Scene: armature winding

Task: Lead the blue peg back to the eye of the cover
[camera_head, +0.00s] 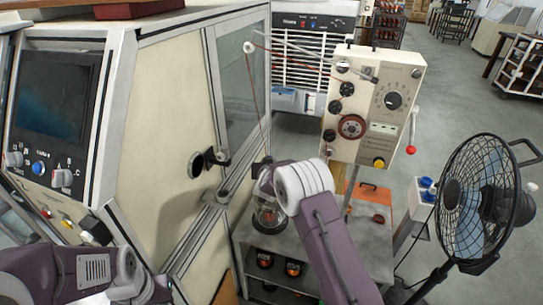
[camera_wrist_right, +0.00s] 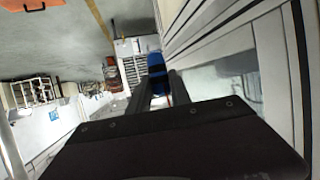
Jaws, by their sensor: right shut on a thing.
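The blue peg (camera_wrist_right: 156,62) is between the fingertips of my right gripper (camera_wrist_right: 161,80) in the right wrist view. The gripper is shut on it, and its dark fingers hide part of the peg. In the head view my right wrist is in front of the machine's right edge and hides the peg and fingers. The cream cover (camera_head: 165,95) is on the machine at the left. A black round fitting (camera_head: 197,163) sits low on it; I cannot tell whether this is the eye. My left arm is at the bottom left, its gripper out of sight.
A glass dome (camera_head: 265,200) stands on a grey cart (camera_head: 360,245) behind my right wrist. A control box (camera_head: 375,105) on a post rises above the cart. A black fan (camera_head: 480,195) stands at the right. A thin wire runs down from a white pulley (camera_head: 249,47).

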